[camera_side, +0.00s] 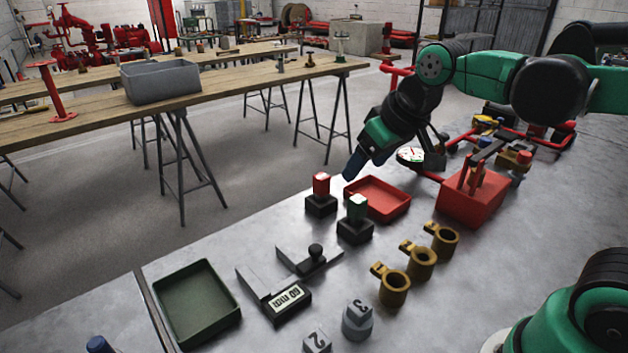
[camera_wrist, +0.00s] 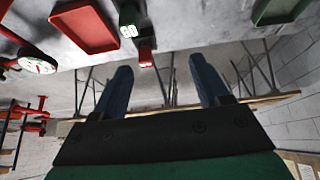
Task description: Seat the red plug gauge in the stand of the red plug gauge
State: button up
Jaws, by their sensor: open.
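The red plug gauge (camera_side: 321,183) stands upright in its dark block-shaped stand (camera_side: 320,206) near the table's far edge; how deep it sits I cannot tell. It also shows in the wrist view (camera_wrist: 146,56), just beyond the fingertips and between their lines. The green plug gauge (camera_side: 357,206) stands in a similar dark stand (camera_side: 355,231) in front and to the right. My gripper (camera_side: 350,170) is up and to the right of the red gauge, apart from it. In the wrist view its two blue fingers (camera_wrist: 160,78) are spread and empty.
A red tray (camera_side: 377,198) lies right behind the stands. A red toolbox (camera_side: 472,198), a dial gauge (camera_side: 411,155) and brass rings (camera_side: 421,261) are to the right. A caliper (camera_side: 285,297) and a green tray (camera_side: 197,303) lie in front. The table edge is close behind the red gauge.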

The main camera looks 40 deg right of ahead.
jog(key=shift+t, duration=0.7)
jog(key=s+f, duration=0.4)
jog(key=shift+a, duration=0.35)
jog(key=o, duration=0.3)
